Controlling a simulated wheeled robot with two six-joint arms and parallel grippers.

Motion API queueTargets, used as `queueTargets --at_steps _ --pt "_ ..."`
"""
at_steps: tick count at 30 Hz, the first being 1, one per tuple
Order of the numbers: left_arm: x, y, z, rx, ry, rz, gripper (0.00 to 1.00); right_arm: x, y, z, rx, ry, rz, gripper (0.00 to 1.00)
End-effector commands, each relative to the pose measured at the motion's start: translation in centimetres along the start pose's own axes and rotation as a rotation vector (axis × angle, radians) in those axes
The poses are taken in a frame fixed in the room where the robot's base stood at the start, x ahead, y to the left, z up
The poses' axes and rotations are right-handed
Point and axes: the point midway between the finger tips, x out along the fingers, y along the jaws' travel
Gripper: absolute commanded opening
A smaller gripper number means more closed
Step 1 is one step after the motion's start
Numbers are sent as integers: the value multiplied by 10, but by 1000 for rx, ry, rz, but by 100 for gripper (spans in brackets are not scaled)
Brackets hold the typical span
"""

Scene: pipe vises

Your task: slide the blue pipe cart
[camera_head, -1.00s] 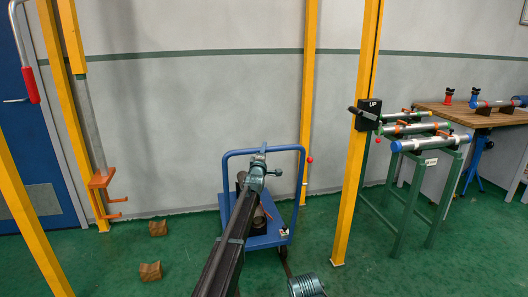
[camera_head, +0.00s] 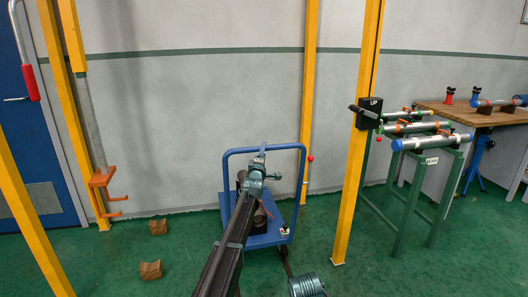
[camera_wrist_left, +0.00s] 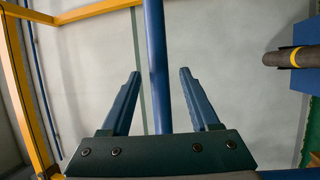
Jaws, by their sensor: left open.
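The blue pipe cart (camera_head: 272,238) stands on the green floor against the grey wall, with a dark pipe piece on its deck. Its blue handle frame (camera_head: 285,149) rises at the back. My left gripper (camera_head: 262,153) is at the handle's top bar, and my arm hides part of the cart. In the left wrist view, the blue bar (camera_wrist_left: 157,50) runs between the two open fingers of my left gripper (camera_wrist_left: 159,74), with gaps visible on both sides. The bar is not gripped.
Yellow posts (camera_head: 358,150) stand right of the cart and on the left. Two wooden blocks (camera_head: 151,270) lie on the floor left of the cart. A green stand (camera_head: 410,205) holding pipes and a wooden bench (camera_head: 455,112) are at right.

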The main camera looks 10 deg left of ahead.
Motion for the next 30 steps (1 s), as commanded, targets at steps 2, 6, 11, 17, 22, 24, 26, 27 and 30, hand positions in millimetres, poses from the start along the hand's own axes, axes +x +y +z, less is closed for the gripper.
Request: queueTargets --at_steps 2,6,11,17,22,24,26,27,30 --pt "-21 -1 0 0 0 0 62 5 0 0 0 0 0 0" --pt "-53 -1 0 0 1 0 62 11 -1 -1 0 0 0 0" --pt "-86 -2 -1 0 1 -1 62 17 -2 -1 0 0 0 0" --pt "-106 -1 -1 0 1 -1 62 20 -2 -1 0 0 1 0" --pt "-106 0 -1 0 1 -1 62 19 -2 -1 0 0 1 0" --pt "-106 0 -1 0 1 -1 62 19 -2 -1 0 0 1 0" --pt "-106 -1 -1 1 1 -2 62 19 -2 -1 0 0 1 0" --pt "-108 -2 0 6 -1 -8 62 19 -2 -1 0 0 1 0" --pt "-122 -13 12 63 -17 -74 62 19 -2 -1 0 0 1 0"
